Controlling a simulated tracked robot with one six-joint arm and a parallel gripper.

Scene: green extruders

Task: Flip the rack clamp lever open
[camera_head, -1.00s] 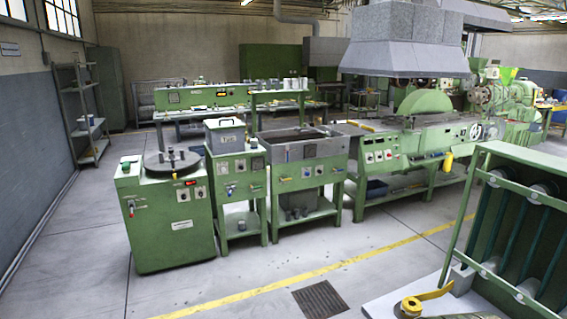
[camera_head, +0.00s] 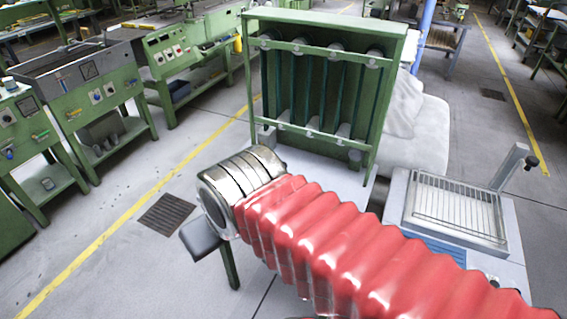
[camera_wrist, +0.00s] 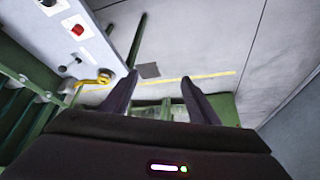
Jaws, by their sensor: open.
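The yellow clamp lever (camera_wrist: 101,78) shows in the wrist view, left of my fingers, near the edge of a pale grey surface (camera_wrist: 72,45). It looks small and curved there; its exact position is hard to tell. The green rack (camera_head: 330,24) stands upright in the head view, and its bars show at the left of the wrist view (camera_wrist: 14,72). My gripper (camera_wrist: 157,86) is open, its dark fingers apart with nothing between them. In the head view my red-sleeved arm crosses the foreground; the lever and gripper cannot be made out there.
A grey unit with a wire grid (camera_head: 458,207) stands right of the rack. A covered white bundle (camera_head: 418,135) lies behind it. Green machines line the left. Open floor with a drain grate (camera_head: 172,216) lies left of the rack.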

